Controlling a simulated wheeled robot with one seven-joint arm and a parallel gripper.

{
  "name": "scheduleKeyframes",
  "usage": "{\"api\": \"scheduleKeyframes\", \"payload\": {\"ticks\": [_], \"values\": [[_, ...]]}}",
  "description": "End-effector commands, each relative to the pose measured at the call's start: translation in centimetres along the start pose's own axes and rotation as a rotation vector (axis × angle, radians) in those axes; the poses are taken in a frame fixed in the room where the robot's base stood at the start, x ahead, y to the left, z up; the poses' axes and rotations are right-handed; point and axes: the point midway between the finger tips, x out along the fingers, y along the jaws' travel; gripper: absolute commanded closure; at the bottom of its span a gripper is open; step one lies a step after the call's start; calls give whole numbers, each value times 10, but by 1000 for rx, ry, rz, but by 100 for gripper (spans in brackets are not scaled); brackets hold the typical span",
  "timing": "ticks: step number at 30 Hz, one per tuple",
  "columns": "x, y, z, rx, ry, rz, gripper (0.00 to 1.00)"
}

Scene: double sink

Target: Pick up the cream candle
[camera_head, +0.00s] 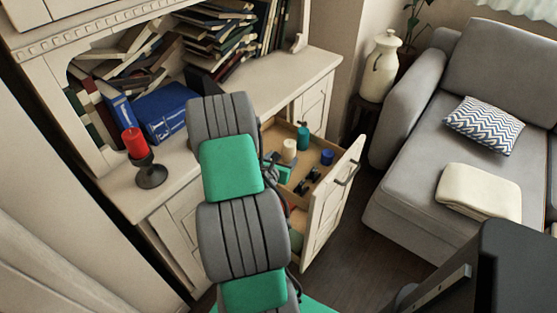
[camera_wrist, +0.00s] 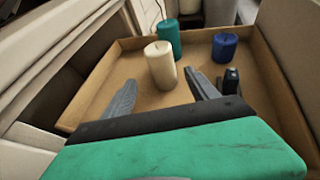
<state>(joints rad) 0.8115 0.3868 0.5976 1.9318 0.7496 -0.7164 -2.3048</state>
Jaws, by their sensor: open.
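The cream candle (camera_wrist: 161,66) stands upright in the open drawer (camera_wrist: 90,88). In the head view the cream candle (camera_head: 289,150) shows just right of my arm. My gripper (camera_wrist: 160,92) is open and empty, with its two fingers spread over the drawer floor, on the near side of the candle. The right finger lies close to the candle in the picture; I cannot tell whether they touch. In the head view my arm hides most of the gripper.
In the drawer, a teal candle (camera_wrist: 169,38) stands behind the cream one and a blue candle (camera_wrist: 224,47) to the right. A small dark object (camera_wrist: 231,80) is right of the fingers. The drawer front (camera_head: 332,200) stands out from the cabinet. A red candle (camera_head: 135,142) stands on the cabinet top.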

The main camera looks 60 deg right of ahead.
Motion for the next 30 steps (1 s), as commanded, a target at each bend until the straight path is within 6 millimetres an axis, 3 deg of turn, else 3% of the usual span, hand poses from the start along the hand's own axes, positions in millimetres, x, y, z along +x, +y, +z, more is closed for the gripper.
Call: {"api": "scheduleKeyframes", "payload": {"ticks": [15,22,30], "values": [[76,-6,0,-33,-10,2,32],[79,-5,1,-33,-10,3,32],[78,-5,1,-32,-9,3,53]]}}
